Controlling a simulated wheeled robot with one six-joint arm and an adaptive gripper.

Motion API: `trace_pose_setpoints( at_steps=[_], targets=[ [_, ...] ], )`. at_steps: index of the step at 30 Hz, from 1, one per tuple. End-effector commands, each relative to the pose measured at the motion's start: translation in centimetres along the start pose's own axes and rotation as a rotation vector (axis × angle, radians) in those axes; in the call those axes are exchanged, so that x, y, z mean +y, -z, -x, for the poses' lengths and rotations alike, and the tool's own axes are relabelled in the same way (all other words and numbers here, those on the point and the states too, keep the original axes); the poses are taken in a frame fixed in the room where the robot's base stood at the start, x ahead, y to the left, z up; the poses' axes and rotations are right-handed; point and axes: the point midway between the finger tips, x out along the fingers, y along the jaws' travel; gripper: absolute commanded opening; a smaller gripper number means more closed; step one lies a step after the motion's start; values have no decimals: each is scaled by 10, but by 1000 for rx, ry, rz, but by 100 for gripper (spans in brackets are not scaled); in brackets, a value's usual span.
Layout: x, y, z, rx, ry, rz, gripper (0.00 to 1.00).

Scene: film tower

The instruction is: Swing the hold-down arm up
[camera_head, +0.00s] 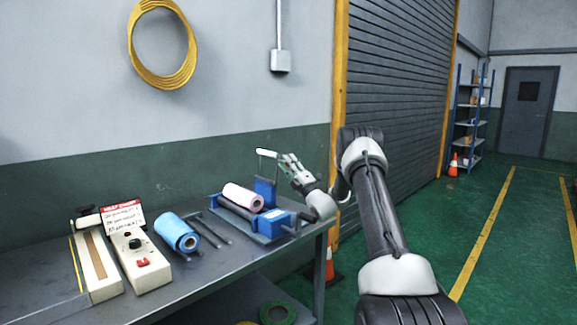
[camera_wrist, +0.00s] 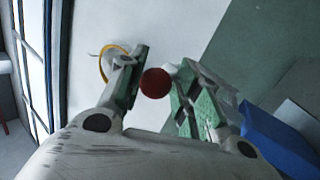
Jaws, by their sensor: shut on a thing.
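The blue film stand (camera_head: 268,224) sits at the right end of the bench with a pink-white roll (camera_head: 243,197) lying on it. A blue upright (camera_head: 266,190) rises at its back. A pale bar (camera_head: 267,153), seemingly the hold-down arm, shows above the upright and runs to my fingers. My gripper (camera_head: 284,160) is at the bar's right end, above the stand. In the wrist view a dark red round knob (camera_wrist: 155,83) sits between my two fingers (camera_wrist: 158,88), and they are shut on it. The arm's pivot is hard to make out.
A blue roll (camera_head: 177,233), dark rods (camera_head: 207,232), a white control box (camera_head: 140,258) and a cream sealer bar (camera_head: 96,265) lie to the left on the bench (camera_head: 200,275). The wall is behind. An orange cone (camera_head: 330,265) stands beyond the bench's right end.

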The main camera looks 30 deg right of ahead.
Motion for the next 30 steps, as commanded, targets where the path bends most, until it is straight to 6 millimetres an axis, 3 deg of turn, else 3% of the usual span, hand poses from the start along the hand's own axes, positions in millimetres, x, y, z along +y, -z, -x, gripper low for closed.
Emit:
trace_pose_setpoints(
  at_steps=[2,3,5,23,30],
  targets=[
    [10,-3,-7,-2,-20,10,0],
    [10,-3,-7,-2,-20,10,40],
    [10,-3,-6,-2,-20,10,49],
    [3,-2,2,-3,-6,4,49],
    [2,-3,45,-5,-4,4,49]
  ],
)
